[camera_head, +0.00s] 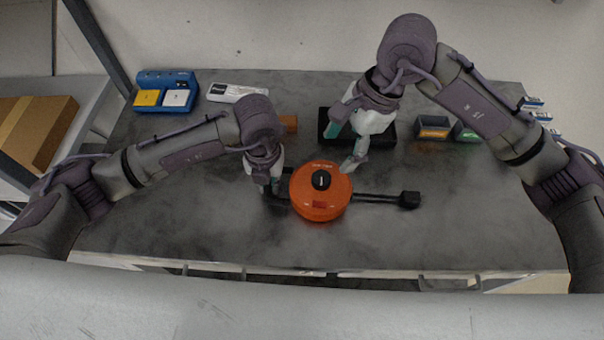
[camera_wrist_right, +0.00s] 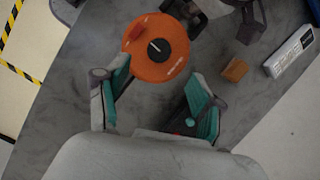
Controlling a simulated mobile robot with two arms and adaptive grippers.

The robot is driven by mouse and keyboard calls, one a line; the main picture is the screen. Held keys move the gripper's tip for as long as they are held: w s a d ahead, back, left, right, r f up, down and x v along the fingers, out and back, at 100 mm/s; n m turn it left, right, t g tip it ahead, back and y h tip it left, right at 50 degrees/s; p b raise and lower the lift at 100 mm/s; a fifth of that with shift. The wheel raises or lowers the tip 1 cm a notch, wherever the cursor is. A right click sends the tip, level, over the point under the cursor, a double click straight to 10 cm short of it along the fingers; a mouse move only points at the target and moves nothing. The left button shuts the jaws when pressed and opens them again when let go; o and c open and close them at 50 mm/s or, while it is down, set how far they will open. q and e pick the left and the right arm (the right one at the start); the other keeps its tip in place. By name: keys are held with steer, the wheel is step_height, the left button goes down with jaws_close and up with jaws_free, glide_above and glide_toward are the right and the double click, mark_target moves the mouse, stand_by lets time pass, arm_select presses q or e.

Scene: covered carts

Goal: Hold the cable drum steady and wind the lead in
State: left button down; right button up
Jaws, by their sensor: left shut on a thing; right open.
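The orange cable drum (camera_head: 318,205) sits on the dark worktop (camera_head: 210,225), with a black winding knob (camera_head: 321,180) on its top. The black lead (camera_head: 375,197) runs out to the right and ends in a black plug (camera_head: 409,200). My left gripper (camera_head: 270,186) is shut at the drum's left side, on its dark frame; the exact contact is hidden. My right gripper (camera_head: 346,147) is open and empty behind and above the drum, to the right of the knob. In the right wrist view the drum (camera_wrist_right: 157,66) lies just beyond my open right fingers (camera_wrist_right: 160,92).
A blue holder (camera_head: 166,78) with yellow and white blocks and a white box (camera_head: 237,91) stand at the back left. A black tray (camera_head: 380,133) and an orange-brown block (camera_head: 290,123) are behind the drum. Small boxes (camera_head: 433,127) lie at the back right. The front worktop is clear.

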mark_target(321, 177)
steer(key=a+f+n+h, duration=0.1)
steer(key=f+n, duration=0.2)
steer(key=n, duration=0.2)
steer(key=a+f+n+h, duration=0.1)
steer(key=f+n, duration=0.2)
steer(key=n, duration=0.2)
steer(key=a+f+n+h, duration=0.1)
steer(key=f+n, duration=0.2)
steer(key=n, duration=0.2)
steer(key=shift+s+f+n+t+h, duration=0.2)
steer(key=shift+f+n+t+h, duration=0.1)
steer(key=shift+f+n, duration=0.1)
steer(key=c, duration=1.1)
steer(key=shift+c, duration=0.2)
